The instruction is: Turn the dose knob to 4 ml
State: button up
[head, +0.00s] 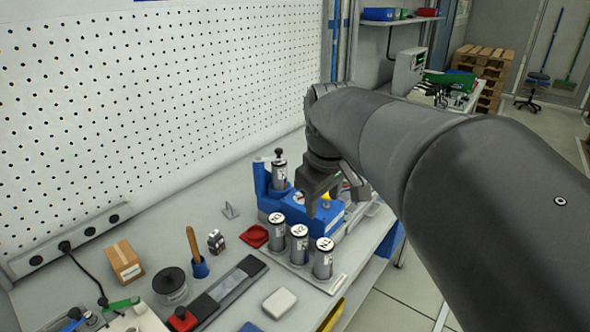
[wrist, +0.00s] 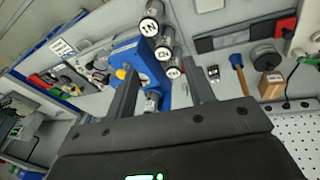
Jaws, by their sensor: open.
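The blue dosing device (head: 312,218) stands on the bench and carries a silver cylinder (head: 280,176) with a black top at its back left. A small yellow part (head: 326,196) shows on the device beside my gripper. It shows at the left finger in the wrist view (wrist: 121,74). I cannot make out a dose scale or its reading, and cannot tell whether the yellow part is the knob. My gripper (head: 322,203) is above the device and hides part of it. In the wrist view the fingers (wrist: 160,78) are apart, with nothing held between them.
Several silver canisters (head: 299,243) with lettered tops stand close in front of the device. A pegboard (head: 150,110) rises behind the bench.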

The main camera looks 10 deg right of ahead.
jog(key=w+d+f+n+g+y, duration=0.25)
jog(key=w+n, duration=0.25)
jog(key=w, duration=0.8)
jog(key=w+d+f+n+g+y, duration=0.1)
jog(key=w+d+f+n+y, duration=0.15)
jog(key=w+n, duration=0.7)
jog(key=w+a+f+m, duration=0.1)
jog(key=f, duration=0.2)
jog(key=w+a+f+m, duration=0.1)
jog(key=f, duration=0.2)
jog(key=w+a+f+m, duration=0.1)
jog(key=f, duration=0.2)
jog(key=shift+a+f+m, duration=0.15)
jog(key=shift+f+m, duration=0.05)
jog(key=shift+m, duration=0.15)
jog(key=c, duration=1)
